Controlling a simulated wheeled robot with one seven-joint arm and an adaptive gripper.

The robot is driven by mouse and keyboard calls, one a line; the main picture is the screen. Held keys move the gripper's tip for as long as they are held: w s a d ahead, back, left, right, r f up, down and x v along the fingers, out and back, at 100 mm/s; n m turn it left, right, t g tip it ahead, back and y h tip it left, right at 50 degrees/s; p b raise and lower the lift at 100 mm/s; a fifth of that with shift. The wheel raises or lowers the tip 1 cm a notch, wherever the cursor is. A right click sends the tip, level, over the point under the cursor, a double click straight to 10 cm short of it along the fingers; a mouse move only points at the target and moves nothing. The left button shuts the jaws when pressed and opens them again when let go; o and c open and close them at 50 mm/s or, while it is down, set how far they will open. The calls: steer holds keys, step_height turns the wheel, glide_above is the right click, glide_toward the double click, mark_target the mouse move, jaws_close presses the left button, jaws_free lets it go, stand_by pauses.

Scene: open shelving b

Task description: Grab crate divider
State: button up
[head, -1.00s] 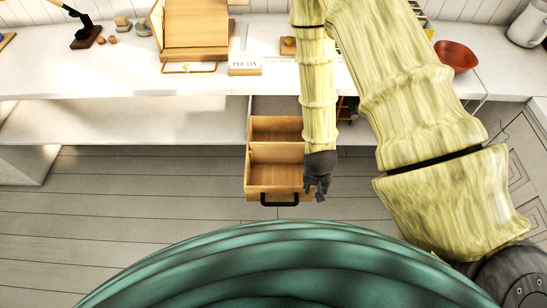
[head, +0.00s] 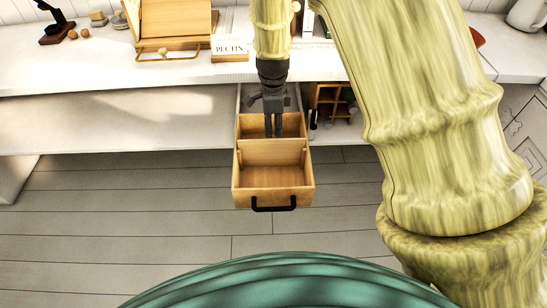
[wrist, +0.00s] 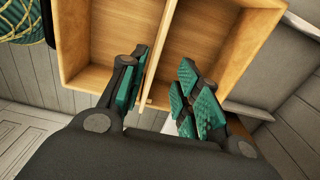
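The crate divider (head: 272,145) is a thin wooden panel standing across the inside of a light wooden drawer-like crate (head: 236,180), splitting it into a front and a back compartment. In the wrist view the divider's top edge (wrist: 158,62) runs between my two fingers. My gripper (head: 273,134) points down over the crate, overlapping the back compartment in the head view. In the wrist view my gripper (wrist: 163,62) is open, with green-padded fingers apart on either side of the divider. I cannot tell whether the fingertips are below its top edge; no contact shows.
The crate has a black handle (head: 274,204) at its front and sticks out below the white counter (head: 120,77). A small wooden shelf unit (head: 331,100) stands right of it. A wooden stand (head: 172,25) and a PECTIN box (head: 229,47) sit on the counter. The floor in front is clear.

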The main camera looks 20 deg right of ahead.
glide_above(272, 153)
step_height(272, 153, down, 5)
steer(key=shift+w+f+b, duration=0.15)
steer(key=shift+f+b, duration=0.4)
steer(key=shift+f, duration=0.9)
steer(key=shift+w+f+b, duration=0.1)
steer(key=shift+f+b, duration=0.4)
steer(key=shift+f, duration=0.9)
jaws_close()
